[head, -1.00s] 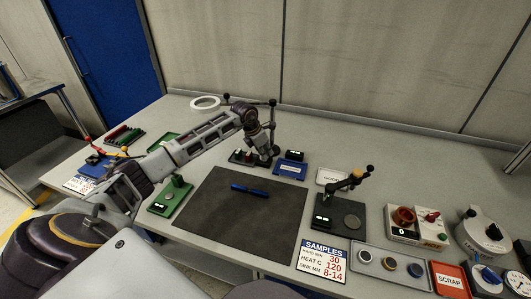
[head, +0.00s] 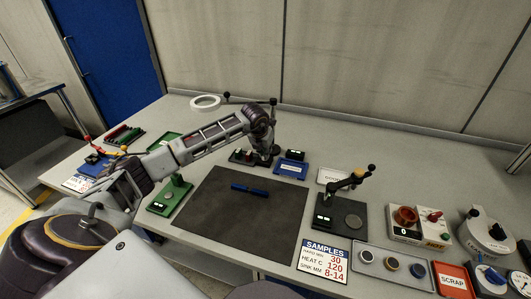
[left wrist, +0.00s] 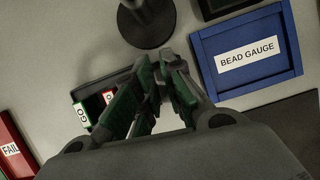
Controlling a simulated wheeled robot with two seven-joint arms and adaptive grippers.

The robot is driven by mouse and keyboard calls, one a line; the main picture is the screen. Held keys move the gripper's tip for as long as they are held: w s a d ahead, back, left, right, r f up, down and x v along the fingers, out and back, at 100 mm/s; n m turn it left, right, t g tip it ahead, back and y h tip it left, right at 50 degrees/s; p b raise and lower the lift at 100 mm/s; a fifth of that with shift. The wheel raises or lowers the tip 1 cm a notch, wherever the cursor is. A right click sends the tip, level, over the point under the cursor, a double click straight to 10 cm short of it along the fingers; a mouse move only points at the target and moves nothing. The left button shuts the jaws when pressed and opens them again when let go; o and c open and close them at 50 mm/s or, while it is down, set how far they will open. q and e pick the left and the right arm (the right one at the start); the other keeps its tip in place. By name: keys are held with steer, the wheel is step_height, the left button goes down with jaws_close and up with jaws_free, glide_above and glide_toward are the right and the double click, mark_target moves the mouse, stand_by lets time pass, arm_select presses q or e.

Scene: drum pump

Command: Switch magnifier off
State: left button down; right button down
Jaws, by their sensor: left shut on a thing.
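The magnifier appears to be the lamp with a white ring head (head: 205,101) at the back left of the bench. Its jointed arm runs behind my left arm to a dark post (head: 274,116). A round dark base with a post (left wrist: 150,25) shows at the top of the left wrist view. My left gripper (head: 261,157) points down beside this base. In the left wrist view its green-padded fingertips (left wrist: 162,66) are closed just below the base, on something small that they mostly hide. I cannot make out the switch clearly. My right gripper is not in view.
A black box with green and red blocks (left wrist: 82,115) lies partly under the fingers. A blue BEAD GAUGE tray (left wrist: 290,65) is close on the right, and a red FAIL tray (left wrist: 14,150) at lower left. The dark mat (head: 235,228) holds a blue tool (head: 249,189).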

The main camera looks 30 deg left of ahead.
arm_select(q)
steer(key=shift+f+n+y+b, duration=0.2)
steer(key=shift+n+y+b, duration=0.1)
steer(key=shift+n, duration=0.7)
steer(key=shift+s+n+g+y+b, duration=0.1)
steer(key=shift+n+g+y+b, duration=0.3)
steer(key=shift+n, duration=1.2)
steer(key=n+g+y+b, duration=0.1)
steer(key=n, duration=0.2)
steer(key=shift+a, duration=0.1)
steer(key=shift+s+n, duration=0.1)
steer(key=shift+n, duration=0.6)
steer(key=shift+g+y, duration=0.3)
steer(key=c, duration=1.5)
jaws_free()
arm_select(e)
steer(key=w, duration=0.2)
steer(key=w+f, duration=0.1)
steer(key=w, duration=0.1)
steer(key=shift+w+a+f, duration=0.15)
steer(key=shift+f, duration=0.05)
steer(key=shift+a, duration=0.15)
